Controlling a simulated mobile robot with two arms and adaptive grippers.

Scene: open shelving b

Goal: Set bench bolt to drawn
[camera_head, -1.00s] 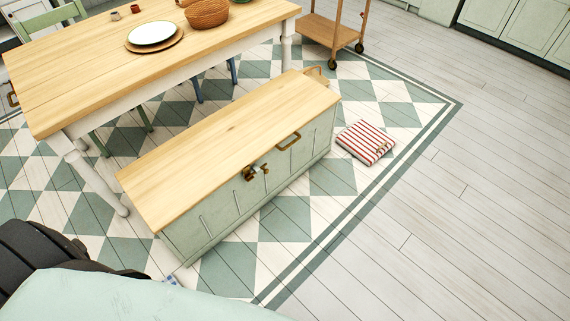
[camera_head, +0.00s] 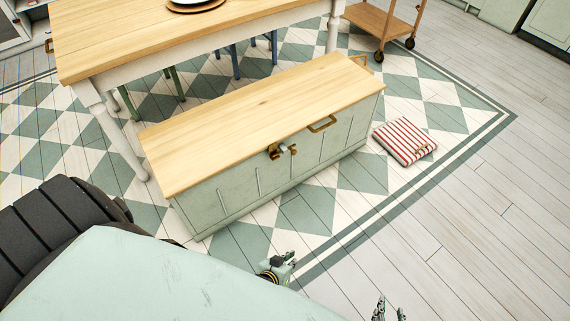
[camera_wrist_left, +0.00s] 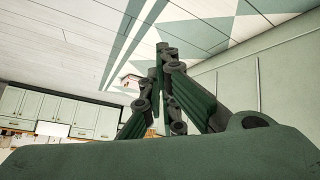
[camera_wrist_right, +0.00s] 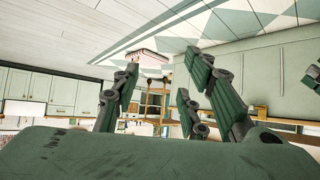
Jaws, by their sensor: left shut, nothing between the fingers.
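The bench (camera_head: 195,195) has a pale wooden lid (camera_head: 255,105) and a green front. The bench bolt (camera_head: 281,150), a small brass fitting with a pale knob, sits at the middle of the front's top edge. How far it is slid is too small to tell. My left gripper (camera_head: 283,262) is below and apart from the bolt, in front of the bench. Its fingers are together and empty in the left wrist view (camera_wrist_left: 163,62). My right gripper (camera_head: 390,310) is at the bottom edge, farther right. Its fingers are spread and empty in the right wrist view (camera_wrist_right: 163,65).
A brass handle (camera_head: 322,124) is right of the bolt. A red-striped cushion (camera_head: 404,140) lies on the floor right of the bench. A wooden table (camera_head: 130,45) stands behind, and a wheeled cart (camera_head: 385,22) at the back. The floor at right is clear.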

